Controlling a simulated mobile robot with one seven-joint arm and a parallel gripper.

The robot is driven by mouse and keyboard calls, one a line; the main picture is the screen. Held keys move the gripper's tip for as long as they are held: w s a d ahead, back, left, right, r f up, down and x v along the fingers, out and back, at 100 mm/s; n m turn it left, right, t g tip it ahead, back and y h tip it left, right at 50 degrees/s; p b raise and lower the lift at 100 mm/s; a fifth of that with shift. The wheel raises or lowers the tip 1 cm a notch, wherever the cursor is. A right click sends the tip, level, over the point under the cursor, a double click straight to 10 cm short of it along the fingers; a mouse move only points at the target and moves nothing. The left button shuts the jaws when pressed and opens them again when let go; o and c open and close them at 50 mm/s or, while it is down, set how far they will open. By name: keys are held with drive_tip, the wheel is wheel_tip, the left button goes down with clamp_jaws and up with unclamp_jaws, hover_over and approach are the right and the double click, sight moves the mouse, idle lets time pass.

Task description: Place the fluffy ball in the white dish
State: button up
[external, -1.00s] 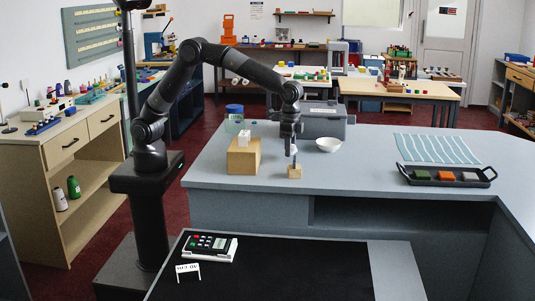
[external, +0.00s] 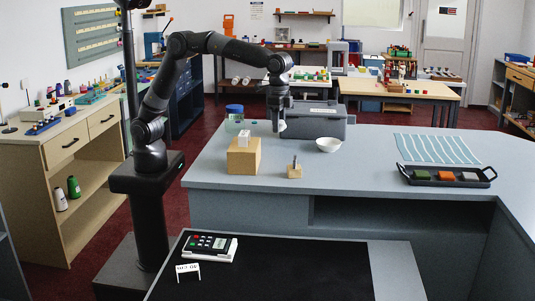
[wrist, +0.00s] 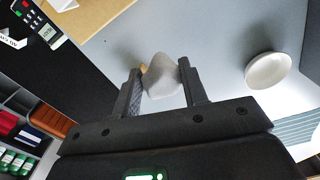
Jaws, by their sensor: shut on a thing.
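The fluffy ball is a whitish, uneven lump (wrist: 161,78) between the two fingers of my gripper (wrist: 159,72) in the wrist view. My gripper is shut on it. In the external view my gripper (external: 279,127) is raised above the grey counter, and the ball shows as a small pale spot (external: 282,126) at its tips. The white dish (external: 328,145) stands on the counter to the right of my gripper and lower. It also shows in the wrist view (wrist: 268,71), right of the ball, and looks empty.
A small wooden block with a dark peg (external: 294,171) stands at the counter's front. A larger wooden block (external: 243,157) with white items stands left. A grey case (external: 318,122) is behind the dish. A black tray with coloured swatches (external: 447,181) is at right.

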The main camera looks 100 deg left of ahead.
drive_tip(key=w+a+r, duration=0.3)
drive_tip(key=w+a, duration=0.6)
drive_tip(key=a, duration=0.2)
drive_tip(key=shift+m, duration=0.3)
drive_tip(key=w+a+f, duration=0.2)
drive_tip(key=a, duration=0.1)
drive_tip(key=w+a+f, duration=0.2)
drive_tip(key=a, duration=0.1)
drive_tip(key=w+a+f, duration=0.1)
drive_tip(key=a+f, duration=0.2)
drive_tip(key=shift+w+a, duration=0.4)
drive_tip(key=shift+f, duration=1.95)
drive_tip(key=shift+f, duration=0.15)
drive_tip(key=shift+f, duration=0.4)
drive_tip(key=o, duration=0.9)
